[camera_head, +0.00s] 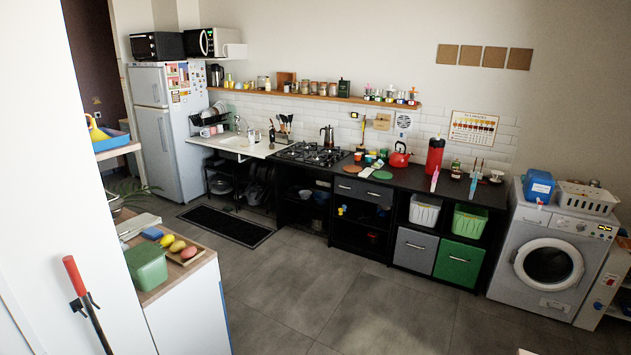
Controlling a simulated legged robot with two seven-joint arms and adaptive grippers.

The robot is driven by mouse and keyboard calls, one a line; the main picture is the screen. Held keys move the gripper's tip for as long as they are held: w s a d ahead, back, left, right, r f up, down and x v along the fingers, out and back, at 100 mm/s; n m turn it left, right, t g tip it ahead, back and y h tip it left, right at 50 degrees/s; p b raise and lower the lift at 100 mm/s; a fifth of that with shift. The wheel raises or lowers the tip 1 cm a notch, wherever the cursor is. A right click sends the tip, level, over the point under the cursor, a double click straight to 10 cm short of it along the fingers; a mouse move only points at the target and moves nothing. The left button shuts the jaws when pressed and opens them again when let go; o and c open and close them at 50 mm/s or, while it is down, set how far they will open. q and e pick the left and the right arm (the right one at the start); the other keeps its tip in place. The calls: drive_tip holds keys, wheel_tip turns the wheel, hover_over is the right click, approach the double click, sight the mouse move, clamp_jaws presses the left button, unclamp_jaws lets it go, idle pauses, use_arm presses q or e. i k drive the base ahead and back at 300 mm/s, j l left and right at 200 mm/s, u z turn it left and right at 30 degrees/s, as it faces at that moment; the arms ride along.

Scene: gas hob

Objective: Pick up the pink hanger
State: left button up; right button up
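I cannot clearly make out a hanger shape. A small, thin pink item (435,179) stands upright near the front edge of the black counter, just below the red canister (435,154); it is too small to tell what it is. Neither of my grippers is in view.
The black counter (463,188) holds a red kettle (400,155) and a gas hob (311,154). A washing machine (550,250) stands at its right. At the left are a cabinet with a green box (147,266) and a red-handled tool (74,275).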

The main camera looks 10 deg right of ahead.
sight(434, 181)
drive_tip(key=i+l+z, duration=0.15)
drive_tip(key=i+z, duration=0.15)
drive_tip(key=i, duration=0.4)
drive_tip(key=i+z, duration=0.3)
drive_tip(key=i, duration=0.45)
